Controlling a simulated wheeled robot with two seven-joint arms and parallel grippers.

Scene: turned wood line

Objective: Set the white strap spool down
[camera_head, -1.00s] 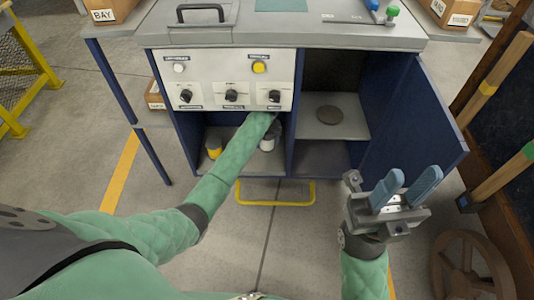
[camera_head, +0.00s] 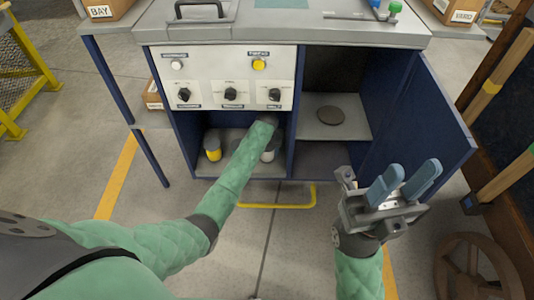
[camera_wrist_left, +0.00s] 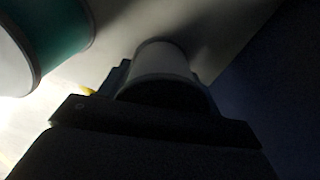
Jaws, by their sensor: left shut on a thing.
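In the left wrist view my left gripper (camera_wrist_left: 160,88) is shut on a pale cylinder, the white strap spool (camera_wrist_left: 162,60), which is dim and seen from close by. In the head view my left arm reaches into the left bay of the cabinet (camera_head: 183,140), and its sleeve hides the gripper. A white round thing (camera_head: 268,155) shows low beside the sleeve; I cannot tell whether it is the held spool. Whether the held spool touches the shelf is also unclear. My right gripper (camera_head: 404,183) is open and empty, in front of the open door.
A yellow and grey container (camera_head: 212,146) stands in the left bay. A teal and white cylinder (camera_wrist_left: 45,40) is close by in the wrist view. A dark disc (camera_head: 331,116) lies on the right bay's shelf. The blue door (camera_head: 428,120) stands open. A yellow handle (camera_head: 300,200) sticks out below.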

